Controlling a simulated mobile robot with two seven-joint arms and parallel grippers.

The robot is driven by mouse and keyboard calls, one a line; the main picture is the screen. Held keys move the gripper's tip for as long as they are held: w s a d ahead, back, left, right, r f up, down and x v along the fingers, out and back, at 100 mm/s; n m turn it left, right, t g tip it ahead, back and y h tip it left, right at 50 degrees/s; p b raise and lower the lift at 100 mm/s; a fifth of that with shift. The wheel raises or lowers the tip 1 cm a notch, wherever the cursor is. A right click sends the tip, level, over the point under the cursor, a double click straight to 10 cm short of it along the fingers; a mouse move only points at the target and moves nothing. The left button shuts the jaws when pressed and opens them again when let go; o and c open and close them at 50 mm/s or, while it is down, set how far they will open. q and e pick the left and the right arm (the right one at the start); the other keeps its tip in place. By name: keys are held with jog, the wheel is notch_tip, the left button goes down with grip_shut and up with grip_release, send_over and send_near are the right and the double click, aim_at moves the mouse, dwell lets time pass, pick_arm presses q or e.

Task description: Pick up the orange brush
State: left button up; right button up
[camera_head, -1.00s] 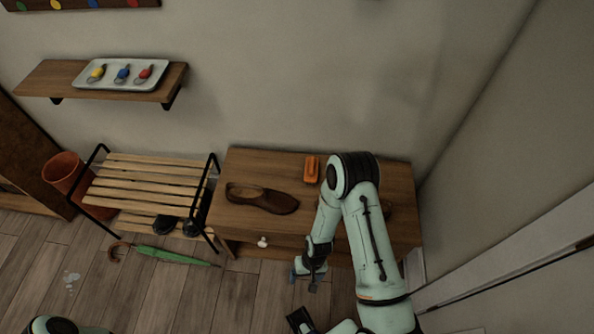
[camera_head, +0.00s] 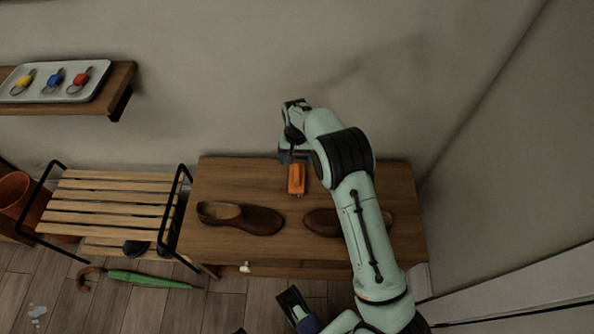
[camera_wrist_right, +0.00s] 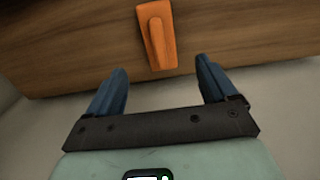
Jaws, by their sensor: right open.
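The orange brush (camera_head: 297,179) lies on the wooden bench top (camera_head: 240,180), near its back edge. My right gripper (camera_head: 296,157) is just behind the brush, on its wall side, open and empty. In the right wrist view, the brush (camera_wrist_right: 157,35) lies beyond the two blue fingertips (camera_wrist_right: 160,78), roughly centred between them and not gripped. My left gripper (camera_head: 294,308) shows only in part at the bottom of the head view, low in front of the bench; its jaw opening is unclear.
Two brown shoes stand on the bench, one left (camera_head: 242,218) and one partly behind my right arm (camera_head: 320,223). The wall rises close behind the bench. A slatted rack (camera_head: 115,205) and a green umbrella (camera_head: 150,279) are to the left.

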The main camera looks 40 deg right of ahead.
aim_at(296, 174)
notch_tip(296, 174, down, 7)
jog(key=shift+s+a+f+b, duration=0.1)
jog(key=shift+s+a+b, duration=0.05)
jog(key=shift+b, duration=0.45)
jog(key=shift+w+d+f+b, duration=0.15)
jog(key=shift+f+b, duration=0.15)
jog(key=shift+f, duration=1.25)
jog(key=shift+w+d+f+b, duration=0.1)
jog(key=shift+f+b, duration=0.2)
jog(key=shift+f, duration=1.2)
pick_arm(q)
jog(key=shift+t+y, duration=0.3)
jog(key=shift+t, duration=0.3)
jog(key=w+f, duration=0.1)
jog(key=w+a+f, duration=0.1)
jog(key=w+f, duration=0.1)
jog(key=shift+a, duration=0.3)
pick_arm(e)
jog(key=shift+r, duration=0.1)
jog(key=c, duration=1.2)
